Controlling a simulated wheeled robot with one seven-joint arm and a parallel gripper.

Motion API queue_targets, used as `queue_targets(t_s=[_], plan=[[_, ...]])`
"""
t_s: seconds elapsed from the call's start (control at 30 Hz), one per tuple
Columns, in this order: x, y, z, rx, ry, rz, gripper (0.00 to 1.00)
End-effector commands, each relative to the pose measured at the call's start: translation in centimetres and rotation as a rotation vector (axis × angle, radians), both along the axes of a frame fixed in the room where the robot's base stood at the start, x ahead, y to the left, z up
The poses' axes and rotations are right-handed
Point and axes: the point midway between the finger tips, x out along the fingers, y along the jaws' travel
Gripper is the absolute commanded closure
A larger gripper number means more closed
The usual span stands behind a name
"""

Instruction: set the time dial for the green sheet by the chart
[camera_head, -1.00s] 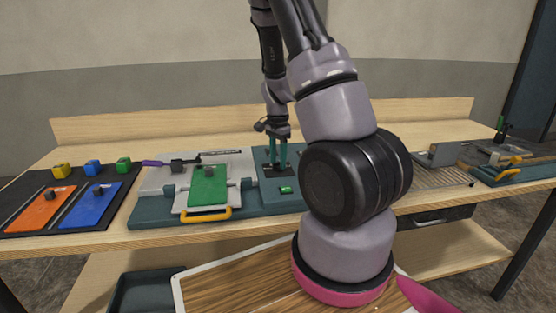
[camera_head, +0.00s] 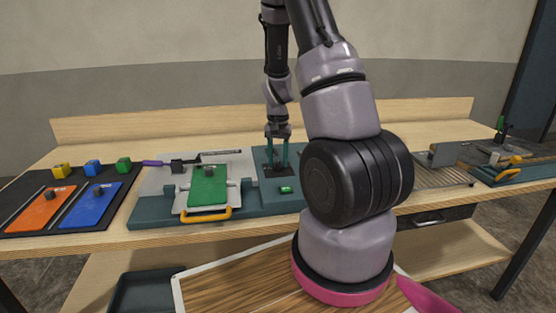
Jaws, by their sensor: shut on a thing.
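The green sheet (camera_head: 208,188) lies on the light plate of the teal console (camera_head: 256,205), behind a yellow handle (camera_head: 206,213). My gripper (camera_head: 277,167) points down at the dark panel at the right of the console. Its teal fingers are shut on a small dark thing there, which looks like the time dial; the fingers hide most of it and its setting cannot be read. A small lit green display (camera_head: 286,189) is just in front of the fingers. I cannot make out the chart in this view.
An orange sheet (camera_head: 41,210) and a blue sheet (camera_head: 96,206) lie on a dark mat at the left, with yellow, blue and green blocks behind. A purple-handled tool (camera_head: 158,163) lies at the console's back left. A wire rack (camera_head: 442,176) is at the right.

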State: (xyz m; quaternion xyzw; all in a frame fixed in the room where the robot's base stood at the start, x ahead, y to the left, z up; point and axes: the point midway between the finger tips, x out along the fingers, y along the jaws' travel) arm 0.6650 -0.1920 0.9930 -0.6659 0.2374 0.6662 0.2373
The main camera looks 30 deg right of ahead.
Motion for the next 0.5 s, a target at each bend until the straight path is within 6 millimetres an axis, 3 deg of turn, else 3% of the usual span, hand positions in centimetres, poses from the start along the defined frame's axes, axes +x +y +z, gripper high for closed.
queue_targets(t_s=[0.47, 0.5], plan=[[0.05, 0.01, 0.04, 0.0, -0.001, 0.013, 1.0], [0.05, 0.01, 0.04, 0.0, -0.001, 0.013, 0.37]])
